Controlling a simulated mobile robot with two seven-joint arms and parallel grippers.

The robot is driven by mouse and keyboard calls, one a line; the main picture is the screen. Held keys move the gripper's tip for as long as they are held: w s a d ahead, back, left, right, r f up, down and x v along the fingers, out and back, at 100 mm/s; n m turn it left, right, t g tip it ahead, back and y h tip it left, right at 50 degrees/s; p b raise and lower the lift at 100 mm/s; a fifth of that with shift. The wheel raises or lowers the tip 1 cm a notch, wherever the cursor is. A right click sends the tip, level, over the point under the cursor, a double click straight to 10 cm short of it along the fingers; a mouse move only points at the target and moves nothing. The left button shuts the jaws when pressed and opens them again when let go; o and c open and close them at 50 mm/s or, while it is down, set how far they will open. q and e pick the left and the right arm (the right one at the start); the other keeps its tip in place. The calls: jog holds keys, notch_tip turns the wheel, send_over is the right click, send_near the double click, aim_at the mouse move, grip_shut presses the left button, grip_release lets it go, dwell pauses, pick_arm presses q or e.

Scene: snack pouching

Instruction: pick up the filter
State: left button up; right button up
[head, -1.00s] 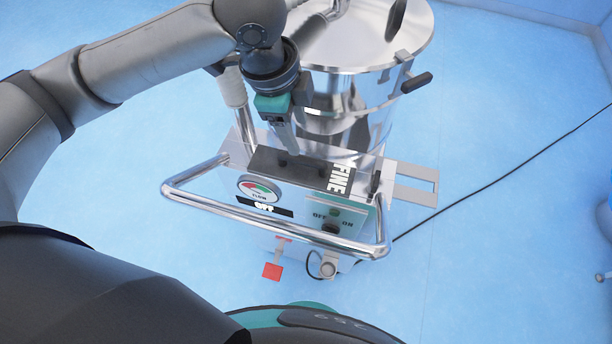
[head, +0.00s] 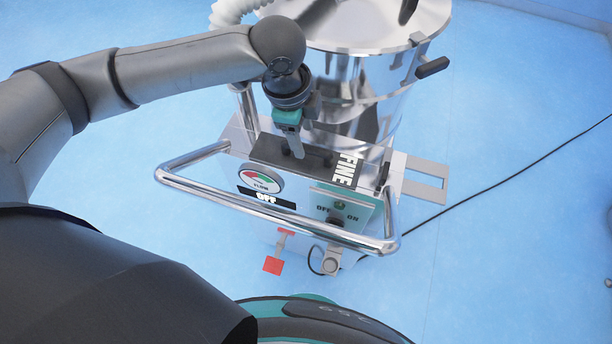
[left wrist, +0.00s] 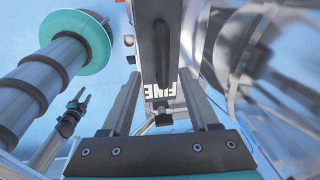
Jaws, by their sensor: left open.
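The filter (head: 290,158) is a dark, long block with a white "FINE" label, seated in the top of the steel machine. In the left wrist view the filter (left wrist: 165,42) runs up from the middle, with its label upside down and a dark bar-like handle along it. My left gripper (head: 296,153) points down over the filter, with fingers close to its top. In the left wrist view the left gripper (left wrist: 160,75) is open, its fingers on either side of the handle's line. I cannot tell whether they touch it.
The machine has a flow gauge (head: 260,182), an off/on switch panel (head: 340,208) and a chrome rail (head: 270,218) around its front. A steel drum (head: 350,95) stands behind the filter. A black cable (head: 500,180) crosses the blue floor at the right.

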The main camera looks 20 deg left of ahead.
aim_at(305, 146)
pick_arm(q)
jog(key=f, duration=0.2)
jog(key=w+f+b, duration=0.1)
jog(key=f, duration=0.1)
jog(key=shift+f, duration=0.2)
jog(key=shift+c, duration=0.2)
grip_shut()
jog(key=shift+w, duration=0.1)
dwell(0.9)
